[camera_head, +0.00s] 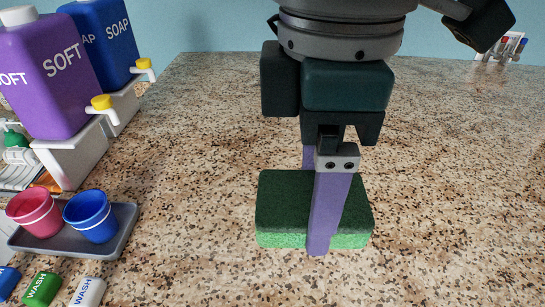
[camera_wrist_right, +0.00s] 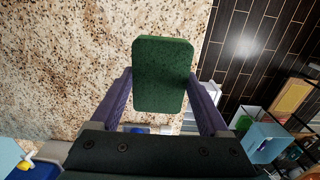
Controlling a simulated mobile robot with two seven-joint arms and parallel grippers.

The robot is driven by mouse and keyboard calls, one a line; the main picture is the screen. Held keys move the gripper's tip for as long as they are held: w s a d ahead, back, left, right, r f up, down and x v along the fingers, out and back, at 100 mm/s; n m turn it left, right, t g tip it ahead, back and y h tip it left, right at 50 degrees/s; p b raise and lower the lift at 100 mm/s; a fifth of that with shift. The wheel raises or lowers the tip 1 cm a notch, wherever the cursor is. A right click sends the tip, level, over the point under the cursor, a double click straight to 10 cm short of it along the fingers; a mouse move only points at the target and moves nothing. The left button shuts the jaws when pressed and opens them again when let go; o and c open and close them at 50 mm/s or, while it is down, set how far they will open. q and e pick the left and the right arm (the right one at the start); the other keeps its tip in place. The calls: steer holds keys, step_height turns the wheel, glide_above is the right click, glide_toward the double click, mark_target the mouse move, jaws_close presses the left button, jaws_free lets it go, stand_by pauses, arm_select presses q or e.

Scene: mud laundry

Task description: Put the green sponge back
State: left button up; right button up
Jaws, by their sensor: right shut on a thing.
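The green sponge (camera_head: 280,215) is a block with a dark green top and a brighter green side. It is between the purple fingers of my right gripper (camera_head: 316,205), which is shut on it. One finger crosses the sponge's near side, and the other is mostly hidden behind it. In the right wrist view the sponge (camera_wrist_right: 161,85) sits between both fingers of the gripper (camera_wrist_right: 160,76). It is over the speckled counter (camera_head: 440,200) in the head view; I cannot tell whether it touches the counter. My left gripper is not in view.
At the left stand a purple SOFT dispenser (camera_head: 50,85) and a blue SOAP dispenser (camera_head: 105,40) with yellow taps. Below them a grey tray (camera_head: 118,228) holds a red cup (camera_head: 35,212) and a blue cup (camera_head: 91,215). Several WASH caps lie at the lower left.

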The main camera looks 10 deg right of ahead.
mark_target(300, 278)
step_height(300, 278, down, 13)
steer(key=shift+f, duration=0.1)
stand_by(0.4)
steer(key=o, duration=1.2)
steer(key=shift+f, duration=0.1)
steer(key=shift+c, duration=0.2)
